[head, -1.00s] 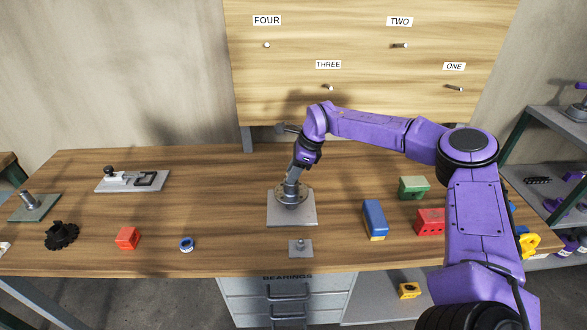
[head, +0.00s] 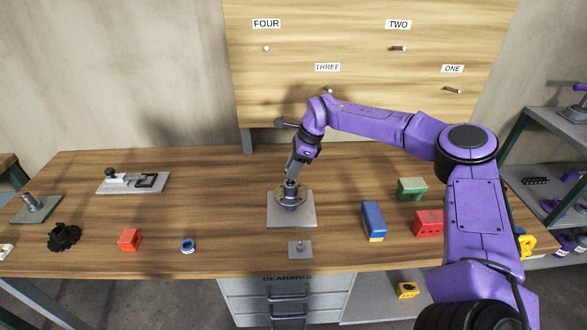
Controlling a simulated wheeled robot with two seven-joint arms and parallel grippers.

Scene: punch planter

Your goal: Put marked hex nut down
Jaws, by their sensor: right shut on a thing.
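My right gripper (head: 291,180) points down just above the round grey flange on a square metal plate (head: 305,221) in the middle of the workbench. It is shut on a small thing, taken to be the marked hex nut. The nut is too small and too hidden by the fingers to make out, and I cannot tell whether it touches the fixture. My left gripper is not in view.
On the bench are a small plate with a peg (head: 300,249), a blue block (head: 374,221), a green block (head: 411,189) and a red block (head: 428,223). A blue ring (head: 188,246), an orange-red block (head: 130,240) and a black gear (head: 64,237) lie left. Bench between is clear.

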